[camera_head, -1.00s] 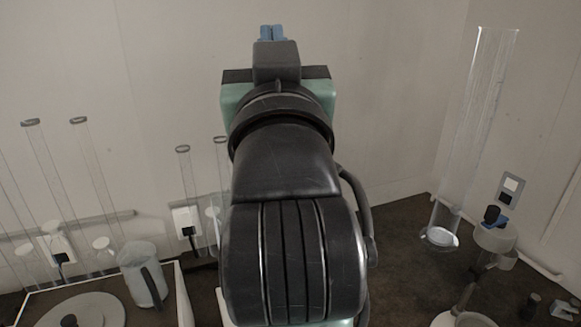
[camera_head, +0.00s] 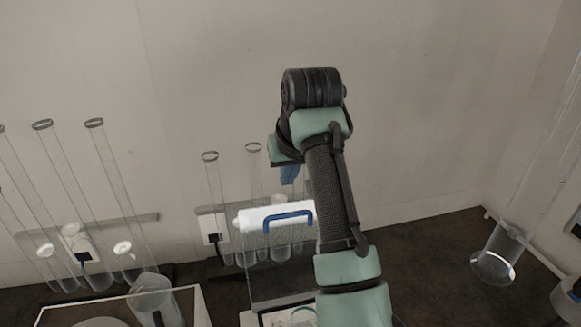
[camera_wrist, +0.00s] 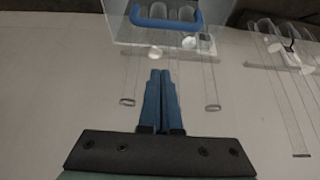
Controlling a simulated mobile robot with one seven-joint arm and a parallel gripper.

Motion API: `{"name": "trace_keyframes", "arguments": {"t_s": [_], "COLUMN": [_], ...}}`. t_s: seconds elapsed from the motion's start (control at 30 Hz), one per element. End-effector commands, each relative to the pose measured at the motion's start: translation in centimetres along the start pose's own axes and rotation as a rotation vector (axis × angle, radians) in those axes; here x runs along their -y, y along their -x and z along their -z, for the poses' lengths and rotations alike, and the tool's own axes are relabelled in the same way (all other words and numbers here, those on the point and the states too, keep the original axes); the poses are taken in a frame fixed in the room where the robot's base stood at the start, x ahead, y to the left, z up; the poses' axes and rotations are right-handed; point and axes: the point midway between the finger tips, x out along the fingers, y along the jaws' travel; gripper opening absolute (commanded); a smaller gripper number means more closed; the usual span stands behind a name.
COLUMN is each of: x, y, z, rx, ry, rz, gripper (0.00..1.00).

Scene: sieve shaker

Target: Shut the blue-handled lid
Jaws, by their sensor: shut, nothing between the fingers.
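The lid (camera_head: 262,217) stands raised, with a white upper edge, a clear panel below and a blue handle (camera_head: 289,221) on its face. In the wrist view the blue handle (camera_wrist: 166,22) shows at the top of the picture on the clear panel. My gripper (camera_head: 290,174) has blue fingers pointing down, just above and behind the lid's top edge in the head view; their tips are partly hidden. In the wrist view my gripper's fingers (camera_wrist: 160,75) are together and empty, apart from the handle. My arm hides the lid's right side.
Clear tubes stand along the wall behind, on the left (camera_head: 75,190) and behind the lid. A clear jug (camera_head: 155,298) is at the lower left. A tall clear tube (camera_head: 505,250) stands at the right. The wall lies close behind.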

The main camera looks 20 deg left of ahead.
Motion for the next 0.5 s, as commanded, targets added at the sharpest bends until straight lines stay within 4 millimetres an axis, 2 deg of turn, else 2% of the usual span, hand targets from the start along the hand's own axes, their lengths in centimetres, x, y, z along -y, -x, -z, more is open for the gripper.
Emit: {"name": "trace_keyframes", "arguments": {"t_s": [0.3,0.5], "x": [0.0,-0.1], "y": [-5.7,-4.7], "z": [0.0,-1.7], "rx": [0.002,-0.002], "ry": [-0.001,0.0], "rz": [-0.001,-0.001], "gripper": [0.0,0.0]}}
